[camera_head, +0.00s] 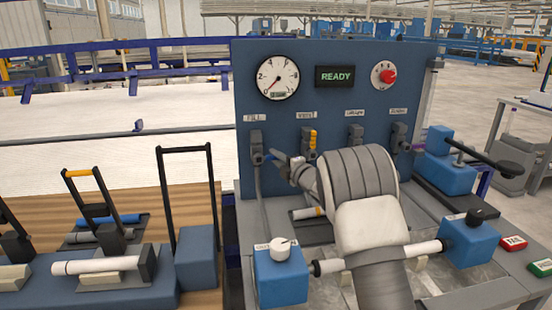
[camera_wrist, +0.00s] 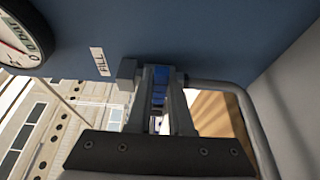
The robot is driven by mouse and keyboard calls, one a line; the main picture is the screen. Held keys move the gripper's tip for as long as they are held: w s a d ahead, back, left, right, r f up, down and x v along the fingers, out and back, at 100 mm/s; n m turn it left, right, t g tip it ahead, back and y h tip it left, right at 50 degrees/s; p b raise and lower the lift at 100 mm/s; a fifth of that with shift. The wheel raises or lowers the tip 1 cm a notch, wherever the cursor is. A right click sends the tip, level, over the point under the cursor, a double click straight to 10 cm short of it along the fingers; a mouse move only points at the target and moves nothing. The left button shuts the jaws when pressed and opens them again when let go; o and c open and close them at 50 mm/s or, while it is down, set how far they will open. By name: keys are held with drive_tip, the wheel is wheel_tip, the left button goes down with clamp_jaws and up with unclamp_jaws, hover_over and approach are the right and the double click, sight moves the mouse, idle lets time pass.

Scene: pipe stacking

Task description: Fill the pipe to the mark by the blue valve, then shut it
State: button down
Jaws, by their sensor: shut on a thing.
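The blue valve (camera_head: 268,157) sits under the FILL label on the blue panel (camera_head: 330,130). My gripper (camera_head: 279,160) is at this valve, with its fingers shut on the blue handle. In the wrist view the blue valve handle (camera_wrist: 160,76) lies between the two fingers of my gripper (camera_wrist: 158,95). The white pipe (camera_head: 425,248) lies across the bench between two blue blocks, and my arm hides its middle. The round gauge (camera_head: 285,70) has a red needle pointing to the lower left; I cannot make out a fill mark.
Other valves, including a yellow one (camera_head: 313,139), stand right of the FILL valve. Red (camera_head: 513,243) and green (camera_head: 541,268) buttons are at the right edge. Racks with pipes (camera_head: 85,265) stand left.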

sight(258, 154)
drive_tip(key=shift+r+n, duration=0.15)
drive_tip(key=shift+n, duration=0.15)
idle(0.5)
drive_tip(key=shift+a+r+n+g+h+b, duration=0.1)
drive_tip(key=shift+r+n+g+h+b, duration=0.45)
drive_tip(key=shift+n, duration=0.65)
drive_tip(key=shift+a+r+n+h, duration=0.2)
drive_tip(key=shift+r+n, duration=0.2)
drive_tip(key=shift+n, duration=0.15)
drive_tip(key=shift+a+r+n+h, duration=0.15)
drive_tip(key=shift+r+n, duration=0.2)
drive_tip(key=shift+n, duration=0.2)
drive_tip(key=n, duration=0.1)
drive_tip(key=a+r+n+h, duration=0.1)
drive_tip(key=r+n+g+h, duration=0.1)
drive_tip(key=n, duration=0.1)
drive_tip(key=shift+s+a+p, duration=0.25)
drive_tip(key=shift+a+p, duration=0.05)
drive_tip(key=shift+s+a+r+n+h+p, duration=0.1)
drive_tip(key=shift+a+r+n+h+p, duration=0.05)
drive_tip(key=shift+a+n+h, duration=0.35)
drive_tip(key=shift+s+a+r+n+h+p, duration=0.15)
drive_tip(key=shift+a+n+h, duration=0.1)
drive_tip(key=shift+n+h, duration=0.3)
drive_tip(key=shift+a+n+t+h, duration=0.25)
drive_tip(key=shift+a+n+h, duration=0.4)
drive_tip(key=shift+n, duration=0.4)
drive_tip(key=c, duration=0.8)
unclamp_jaws()
